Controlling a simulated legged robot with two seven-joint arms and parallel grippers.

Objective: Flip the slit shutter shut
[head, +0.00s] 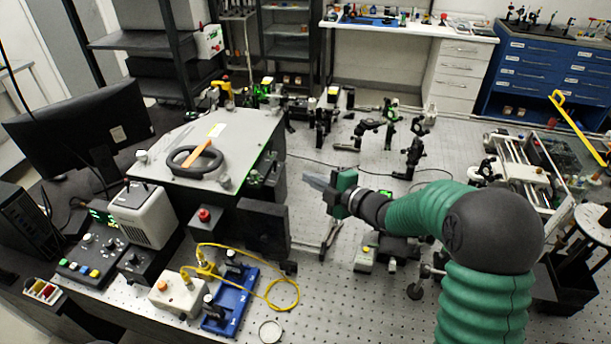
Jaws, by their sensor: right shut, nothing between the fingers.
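My right arm comes in from the right, and its gripper (315,183) points left, shut and empty, above the perforated bench. Its fingertips are a short gap to the right of the large grey-topped instrument (235,135). Small dark fittings (258,178) with green parts sit on the instrument's side that faces the gripper. A black upright plate (263,228) stands below them, at the instrument's near corner. I cannot tell for certain which part is the slit shutter, or whether it is open or shut. My left gripper is out of view.
Optical mounts (388,125) stand on the perforated bench (330,290) behind the gripper. A small box (366,256) sits below my right forearm. A blue tray (230,300) with a yellow cable (282,306) lies at the front. A rail assembly (525,170) stands at the right.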

